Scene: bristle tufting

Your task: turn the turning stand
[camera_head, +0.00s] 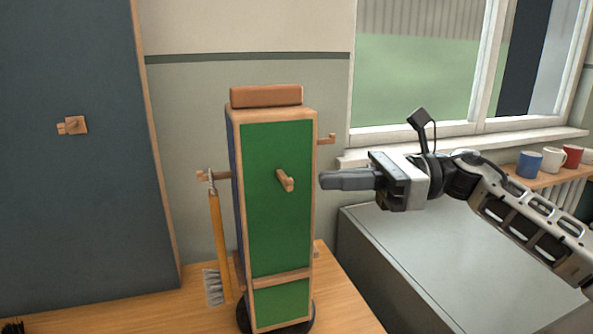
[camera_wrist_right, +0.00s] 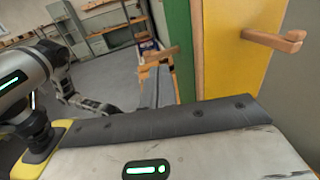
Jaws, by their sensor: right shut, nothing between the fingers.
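The turning stand (camera_head: 277,195) is a tall upright box on a round black base (camera_head: 300,322), with a brown block on top. In the head view its green face is towards me, with a wooden peg (camera_head: 285,180); a blue side shows narrowly at left. The wrist view shows its green face (camera_wrist_right: 180,40) and a yellow face (camera_wrist_right: 232,50) with a peg (camera_wrist_right: 275,40). A brush with an orange handle (camera_head: 220,240) hangs from the left peg. My right gripper (camera_head: 324,180) is shut and empty, just right of the stand, apparently without touching it. My left gripper is not visible.
The stand is on a wooden table (camera_head: 130,310). A dark board (camera_head: 80,190) with a peg (camera_head: 72,125) is at left. A grey cabinet (camera_head: 400,260) is below my right arm. Several mugs, one blue (camera_head: 530,163), are on a shelf at right.

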